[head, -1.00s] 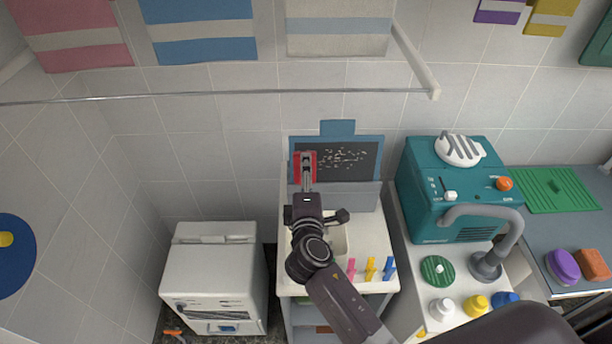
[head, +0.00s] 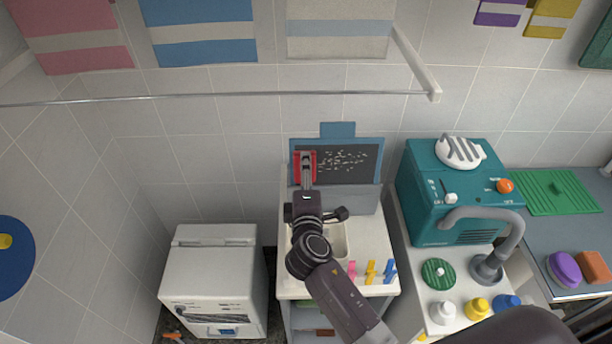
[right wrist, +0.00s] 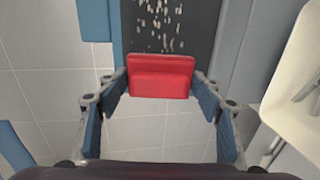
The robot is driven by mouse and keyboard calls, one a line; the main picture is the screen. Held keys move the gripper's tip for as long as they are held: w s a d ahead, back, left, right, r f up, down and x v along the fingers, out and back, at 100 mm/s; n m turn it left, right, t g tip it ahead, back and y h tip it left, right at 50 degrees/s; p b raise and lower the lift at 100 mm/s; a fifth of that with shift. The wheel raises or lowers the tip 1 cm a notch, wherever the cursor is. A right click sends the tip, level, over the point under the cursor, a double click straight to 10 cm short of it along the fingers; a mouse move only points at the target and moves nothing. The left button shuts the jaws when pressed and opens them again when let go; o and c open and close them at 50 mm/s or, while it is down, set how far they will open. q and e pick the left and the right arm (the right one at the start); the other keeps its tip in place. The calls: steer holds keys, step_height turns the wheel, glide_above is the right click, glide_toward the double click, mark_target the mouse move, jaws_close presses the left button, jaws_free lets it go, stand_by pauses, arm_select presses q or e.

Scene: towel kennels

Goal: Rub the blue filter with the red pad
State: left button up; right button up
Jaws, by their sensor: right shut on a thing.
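The blue filter (head: 362,142) stands upright against the wall at the back of the white counter. It has a blue frame, a top tab and a dark face with pale specks (head: 343,160), mostly across its middle and right. The red pad (head: 297,167) is at the filter's left end, in front of the dark face. My right gripper (head: 307,166) is shut on the pad. In the right wrist view the red pad (right wrist: 160,78) sits between the fingers and overlaps the end of the dark face (right wrist: 190,35). I cannot tell whether it touches. My left gripper is out of view.
A grey ledge (head: 350,198) runs below the filter. Pink, yellow and blue pegs (head: 371,270) stand at the counter's front right. A teal machine (head: 425,185) with a grey hose is to the right. A white appliance (head: 215,265) stands lower left.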

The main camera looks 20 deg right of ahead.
steer(key=shift+w+d, duration=0.1)
steer(key=shift+w, duration=0.2)
